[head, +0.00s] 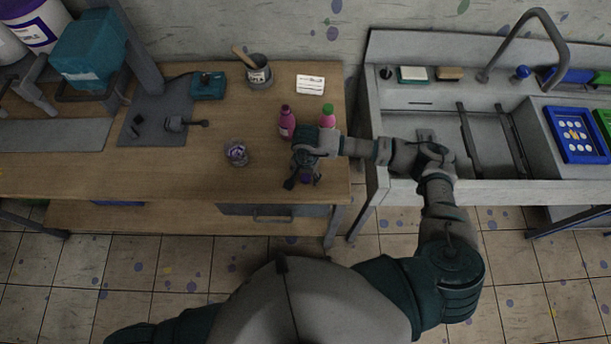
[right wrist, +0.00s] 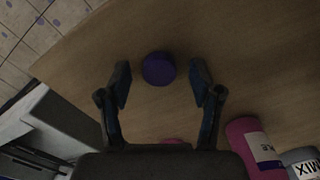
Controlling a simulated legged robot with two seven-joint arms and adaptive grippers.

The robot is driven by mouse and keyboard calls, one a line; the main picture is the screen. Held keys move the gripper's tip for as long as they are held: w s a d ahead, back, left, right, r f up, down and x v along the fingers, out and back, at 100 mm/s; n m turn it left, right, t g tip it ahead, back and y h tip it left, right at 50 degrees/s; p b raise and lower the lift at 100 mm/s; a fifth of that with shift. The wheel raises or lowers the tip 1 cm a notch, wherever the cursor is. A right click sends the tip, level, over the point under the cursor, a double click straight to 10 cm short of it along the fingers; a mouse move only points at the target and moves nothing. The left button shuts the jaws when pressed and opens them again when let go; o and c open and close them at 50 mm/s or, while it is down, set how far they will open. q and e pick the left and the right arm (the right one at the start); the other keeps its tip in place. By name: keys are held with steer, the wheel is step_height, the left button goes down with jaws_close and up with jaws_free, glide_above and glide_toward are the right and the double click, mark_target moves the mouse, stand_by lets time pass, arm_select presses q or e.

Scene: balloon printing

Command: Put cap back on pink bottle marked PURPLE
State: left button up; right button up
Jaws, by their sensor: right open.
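A purple round cap (right wrist: 158,68) lies on the wooden table, between and slightly beyond the fingertips of my right gripper (right wrist: 160,85). The fingers are apart and not touching the cap. In the head view my right gripper (head: 303,181) hangs over the table's front right part, with the cap (head: 306,179) partly hidden below it. A pink bottle (head: 287,122) with a dark top stands behind the gripper; its label cannot be read. Another pink bottle (head: 327,115) has a green cap. My left gripper is out of view.
A glass jar with purplish contents (head: 237,152) stands left of the gripper. A cup with a wooden stick (head: 259,75) and a white card (head: 310,85) are at the back. The sink unit (head: 400,190) adjoins on the right. The table between jar and gripper is clear.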

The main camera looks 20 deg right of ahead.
mark_target(305, 179)
steer(key=c, duration=0.8)
steer(key=shift+o, duration=0.2)
steer(key=shift+r, duration=0.5)
steer(key=shift+s+a+r+b, duration=0.1)
steer(key=shift+s+r+b, duration=0.15)
steer(key=shift+r, duration=0.4)
steer(key=shift+s+a+r+b, duration=0.1)
steer(key=shift+s+r+b, duration=0.15)
steer(key=shift+r, duration=0.35)
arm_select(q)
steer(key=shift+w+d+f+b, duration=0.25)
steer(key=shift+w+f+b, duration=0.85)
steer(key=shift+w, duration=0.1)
arm_select(e)
steer(key=s+a, duration=0.2)
steer(key=s, duration=0.5)
steer(key=s+a+r, duration=0.1)
steer(key=s+a, duration=0.2)
steer(key=s, duration=0.4)
steer(key=shift+r, duration=0.25)
